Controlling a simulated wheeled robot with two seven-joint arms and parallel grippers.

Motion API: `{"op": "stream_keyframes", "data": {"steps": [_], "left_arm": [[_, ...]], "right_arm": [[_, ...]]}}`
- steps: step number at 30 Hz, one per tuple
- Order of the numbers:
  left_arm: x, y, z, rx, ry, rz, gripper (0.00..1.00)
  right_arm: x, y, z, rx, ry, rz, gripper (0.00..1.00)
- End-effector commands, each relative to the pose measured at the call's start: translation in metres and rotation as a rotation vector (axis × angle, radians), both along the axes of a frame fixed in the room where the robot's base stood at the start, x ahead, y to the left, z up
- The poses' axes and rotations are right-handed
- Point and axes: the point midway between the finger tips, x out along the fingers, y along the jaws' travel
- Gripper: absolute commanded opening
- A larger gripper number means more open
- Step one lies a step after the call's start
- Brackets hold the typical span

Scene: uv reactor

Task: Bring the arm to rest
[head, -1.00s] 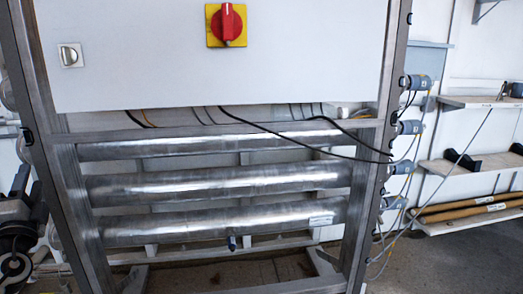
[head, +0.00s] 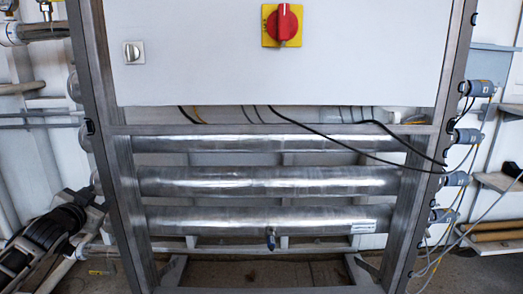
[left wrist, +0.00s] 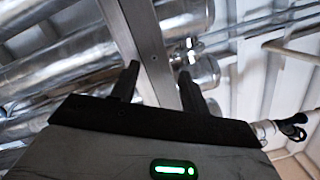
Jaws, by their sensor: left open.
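My left arm shows at the left edge of the head view, dark and partly cut off by the frame. In the left wrist view, my left gripper (left wrist: 158,71) has two black fingers standing apart with nothing between them. Steel tubes (left wrist: 70,62) and a metal frame post (left wrist: 150,45) lie beyond the fingers; I cannot tell how far. The UV reactor's steel tubes (head: 268,182) run level in its frame, to the right of my left arm in the head view. My right gripper is not in view.
A white cabinet with a red rotary switch (head: 282,24) and a grey key switch (head: 133,52) sits above the tubes. Black cables (head: 330,143) hang below it. Pipes (head: 30,32) line the left wall. Shelves (head: 497,182) stand on the right.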

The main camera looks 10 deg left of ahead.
Motion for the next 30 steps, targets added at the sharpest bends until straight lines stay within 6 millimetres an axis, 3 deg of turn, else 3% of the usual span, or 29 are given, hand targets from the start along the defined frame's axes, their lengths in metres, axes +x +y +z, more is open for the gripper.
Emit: {"op": "stream_keyframes", "data": {"steps": [2,8,13,17,21,24,30], "left_arm": [[0.002,-0.009,-0.002,-0.090,-0.015,-0.037,0.46],[-0.007,-0.099,-0.049,-0.155,0.033,-0.183,0.46],[-0.032,-0.192,-0.083,-0.256,0.062,-0.327,0.46],[-0.070,-0.280,-0.097,-0.380,0.072,-0.460,0.46],[-0.121,-0.364,-0.087,-0.539,0.059,-0.584,0.46],[-0.152,-0.405,-0.068,-0.643,0.036,-0.645,0.46],[-0.202,-0.453,-0.020,-0.828,-0.027,-0.720,0.46]], "right_arm": [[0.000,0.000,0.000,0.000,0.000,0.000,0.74],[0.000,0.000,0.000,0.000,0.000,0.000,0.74],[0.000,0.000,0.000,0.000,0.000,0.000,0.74],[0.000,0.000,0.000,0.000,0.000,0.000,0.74],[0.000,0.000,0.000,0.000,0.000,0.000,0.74],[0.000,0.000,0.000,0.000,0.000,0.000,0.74],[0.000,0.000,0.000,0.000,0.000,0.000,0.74]]}}
